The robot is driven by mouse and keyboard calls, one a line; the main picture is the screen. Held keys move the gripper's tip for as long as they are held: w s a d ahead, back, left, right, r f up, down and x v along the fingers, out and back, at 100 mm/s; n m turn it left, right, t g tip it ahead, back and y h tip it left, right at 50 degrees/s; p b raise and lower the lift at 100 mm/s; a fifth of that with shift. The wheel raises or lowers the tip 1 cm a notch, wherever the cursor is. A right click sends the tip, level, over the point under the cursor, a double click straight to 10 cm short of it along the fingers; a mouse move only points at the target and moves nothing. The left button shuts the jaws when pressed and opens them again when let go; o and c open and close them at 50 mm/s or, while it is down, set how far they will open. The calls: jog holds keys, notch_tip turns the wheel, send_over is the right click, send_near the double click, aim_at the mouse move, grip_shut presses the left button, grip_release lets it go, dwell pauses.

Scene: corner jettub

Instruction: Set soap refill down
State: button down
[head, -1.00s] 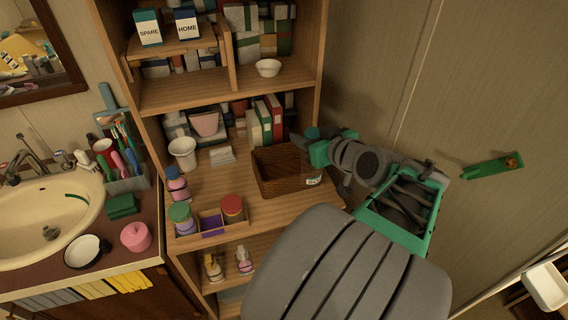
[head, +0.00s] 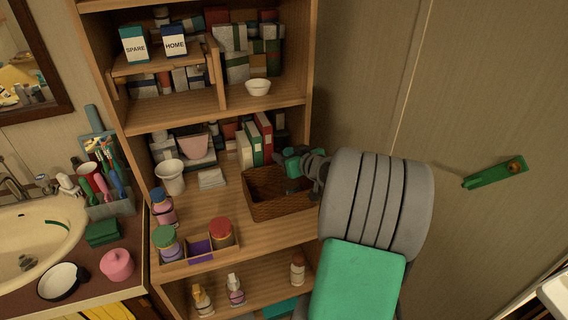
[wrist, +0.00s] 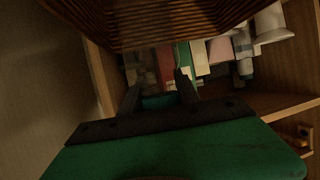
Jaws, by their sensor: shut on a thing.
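My gripper (head: 294,161) is at the back right of the brown wicker basket (head: 262,208), on the middle shelf, near its rim. In the wrist view, my gripper's two dark fingers (wrist: 158,98) are shut on a small teal thing (wrist: 157,103), which I take to be the soap refill. Most of it is hidden by the fingers and the green gripper body. The wicker basket fills the top of the wrist view (wrist: 150,22). I cannot tell whether the held thing touches the shelf or the basket.
Red, green and white books (head: 255,142) stand behind the basket. A white cup (head: 170,177) and a divided box (head: 200,248) with red- and green-lidded jars are to the left. Bare shelf (head: 225,205) lies left of the basket. The wall is close on the right.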

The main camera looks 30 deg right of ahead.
jog(key=shift+f, duration=0.65)
jog(key=shift+r, duration=0.15)
jog(key=c, duration=0.9)
grip_release()
jog(key=shift+o, duration=0.2)
jog(key=v, duration=1.1)
jog(key=shift+s+b, duration=0.15)
jog(key=shift+b, duration=0.2)
jog(key=shift+s+r, duration=0.15)
jog(key=shift+s, duration=0.2)
